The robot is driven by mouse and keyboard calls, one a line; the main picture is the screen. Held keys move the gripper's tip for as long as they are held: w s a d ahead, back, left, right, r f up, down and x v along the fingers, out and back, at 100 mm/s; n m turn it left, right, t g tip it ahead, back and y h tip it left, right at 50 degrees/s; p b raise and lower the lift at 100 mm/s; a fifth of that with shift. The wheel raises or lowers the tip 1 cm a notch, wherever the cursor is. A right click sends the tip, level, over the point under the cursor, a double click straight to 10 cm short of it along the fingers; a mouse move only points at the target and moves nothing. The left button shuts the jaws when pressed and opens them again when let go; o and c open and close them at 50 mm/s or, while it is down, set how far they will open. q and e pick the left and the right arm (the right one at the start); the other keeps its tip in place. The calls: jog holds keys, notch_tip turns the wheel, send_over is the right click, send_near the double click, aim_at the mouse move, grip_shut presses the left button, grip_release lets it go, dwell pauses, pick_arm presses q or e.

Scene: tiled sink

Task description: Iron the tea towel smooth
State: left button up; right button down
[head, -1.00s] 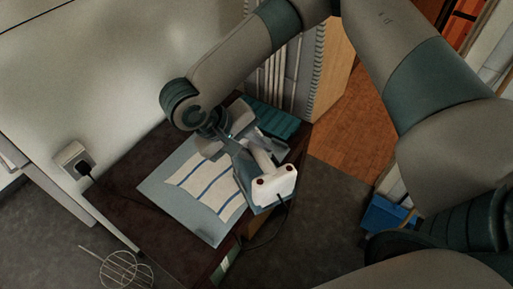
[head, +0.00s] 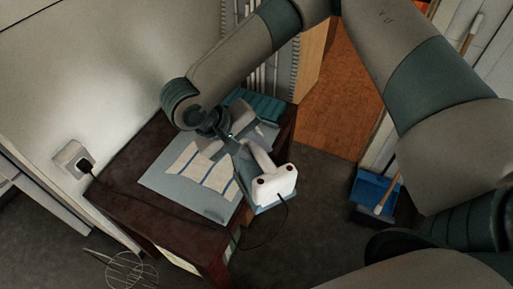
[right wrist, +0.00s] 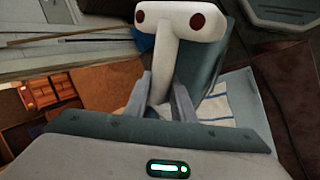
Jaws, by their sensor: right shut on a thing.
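The tea towel (head: 203,172), white with blue stripes, lies on a pale blue-grey board on a dark wooden table. Part of it is hidden under my right gripper and arm. The iron (head: 275,186), white with a teal lower body, is at the right edge of the board. My right gripper (head: 246,148) is shut on the iron's handle. In the right wrist view the iron (right wrist: 180,18) stands between the two fingers, and a striped piece of the towel (right wrist: 228,103) shows beyond it. I cannot tell whether the iron touches the towel. My left gripper is not in view.
The dark table (head: 130,205) has bare room left of the board. A wall socket (head: 75,160) holds a plug, and a dark cord crosses the table. A wire rack (head: 130,268) is at the lower left. A blue bin (head: 372,190) stands on the floor at right.

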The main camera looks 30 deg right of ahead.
jog(key=shift+a, duration=0.1)
dwell(0.3)
jog(key=shift+w+a+f+n+t, duration=0.1)
jog(key=shift+a+f+n+t, duration=0.2)
jog(key=shift+a+f+n, duration=0.15)
jog(key=w+a+f+n+t+y+p, duration=0.2)
jog(key=w+a+f+n+t+p, duration=0.15)
jog(key=a+n, duration=0.5)
jog(key=w+d+n+y+p, duration=0.1)
jog(key=w+d+n+y, duration=0.1)
jog(key=w+n, duration=0.1)
jog(key=w+d+f+n+t+y+p, duration=0.1)
jog(key=w+d+n+y+p, duration=0.1)
jog(key=n, duration=0.3)
jog(key=w+d+n+t+y+p, duration=0.1)
jog(key=w+d+n+y, duration=0.2)
jog(key=n, duration=0.1)
jog(key=shift+w+d+f, duration=0.1)
jog(key=shift+w+f, duration=0.3)
jog(key=shift+w+d+n+p, duration=0.3)
jog(key=shift+d+n, duration=0.2)
jog(key=shift+d, duration=0.1)
jog(key=shift+s+f, duration=0.1)
jog(key=shift+f, duration=0.05)
